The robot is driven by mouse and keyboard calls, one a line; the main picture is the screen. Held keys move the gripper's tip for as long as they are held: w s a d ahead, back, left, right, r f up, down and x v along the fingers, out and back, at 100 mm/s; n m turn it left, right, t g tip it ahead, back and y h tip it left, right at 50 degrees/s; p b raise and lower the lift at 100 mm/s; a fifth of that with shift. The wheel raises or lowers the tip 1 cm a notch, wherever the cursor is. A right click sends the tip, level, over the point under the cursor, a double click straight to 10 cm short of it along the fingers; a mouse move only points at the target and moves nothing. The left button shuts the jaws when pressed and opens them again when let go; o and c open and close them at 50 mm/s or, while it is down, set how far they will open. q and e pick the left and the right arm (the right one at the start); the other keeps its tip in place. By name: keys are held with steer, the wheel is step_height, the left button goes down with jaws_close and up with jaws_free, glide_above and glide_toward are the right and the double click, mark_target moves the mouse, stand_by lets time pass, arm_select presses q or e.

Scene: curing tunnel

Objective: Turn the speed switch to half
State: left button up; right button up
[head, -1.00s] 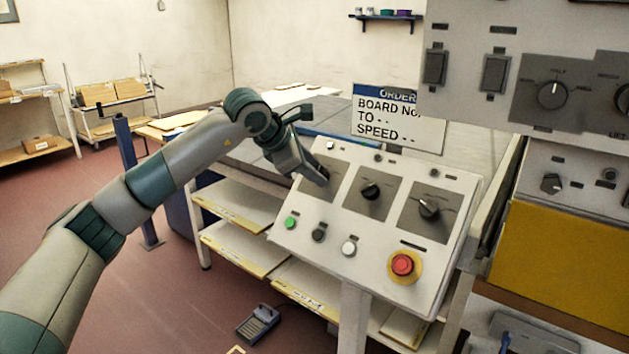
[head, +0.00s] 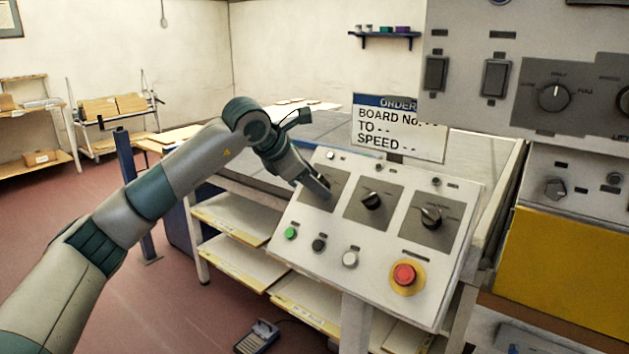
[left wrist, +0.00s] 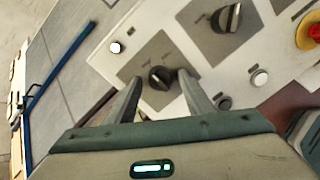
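A sloped control panel (head: 385,255) carries three rotary switches on dark plates. My left gripper (head: 322,188) is at the leftmost plate and hides most of its switch in the head view. In the left wrist view this black switch knob (left wrist: 160,77) sits just ahead of and between the fingertips of my left gripper (left wrist: 160,84). The fingers are spread, with a gap on each side of the knob. The middle switch (head: 372,201) and right switch (head: 431,217) are clear of the gripper. The panel's small labels are too blurred to read. My right gripper is out of view.
A red stop button (head: 404,274) and green button (head: 291,233) are on the panel's lower part. An order sign (head: 400,127) stands behind it. A grey cabinet with another dial (head: 553,97) is at the upper right. A pedal (head: 258,337) lies on the floor.

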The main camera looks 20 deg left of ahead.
arm_select(q)
steer(key=shift+r, duration=0.1)
steer(key=shift+s+a+r, duration=0.25)
steer(key=shift+s+r, duration=0.1)
steer(key=shift+s, duration=0.05)
steer(key=b+v, duration=0.2)
steer(key=v, duration=1.4)
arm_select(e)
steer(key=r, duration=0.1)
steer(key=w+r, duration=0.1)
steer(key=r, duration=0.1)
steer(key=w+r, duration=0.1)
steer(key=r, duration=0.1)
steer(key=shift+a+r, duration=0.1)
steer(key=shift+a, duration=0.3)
arm_select(q)
steer(key=shift+d, duration=0.1)
